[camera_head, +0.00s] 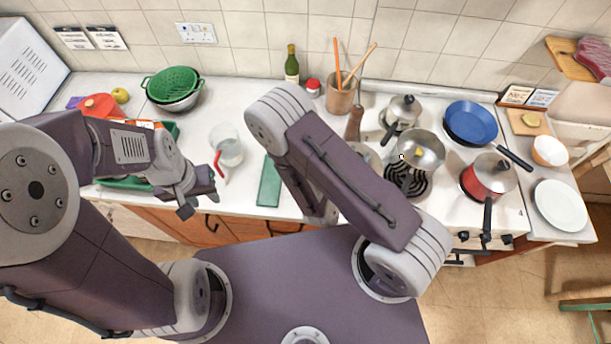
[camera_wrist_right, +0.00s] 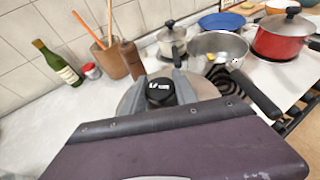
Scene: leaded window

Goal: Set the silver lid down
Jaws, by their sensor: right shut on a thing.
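The silver lid (camera_wrist_right: 205,86) is in the right wrist view, with a black knob on top. My right gripper (camera_wrist_right: 162,88) is shut on that knob, one finger on each side. In the head view a grey edge of the lid (camera_head: 362,152) shows beside my right arm, which hides the gripper and most of the lid. An uncovered steel saucepan (camera_head: 420,150) with something yellow inside stands just right of the lid; it also shows in the right wrist view (camera_wrist_right: 220,44). How high the lid is above the counter is unclear. My left gripper (camera_head: 200,198) is open and empty.
A lidded steel pot (camera_head: 403,110), blue pan (camera_head: 471,122) and red pot (camera_head: 488,176) crowd the right. A utensil crock (camera_head: 341,97), a pepper mill (camera_head: 354,124) and a bottle (camera_head: 292,65) stand behind.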

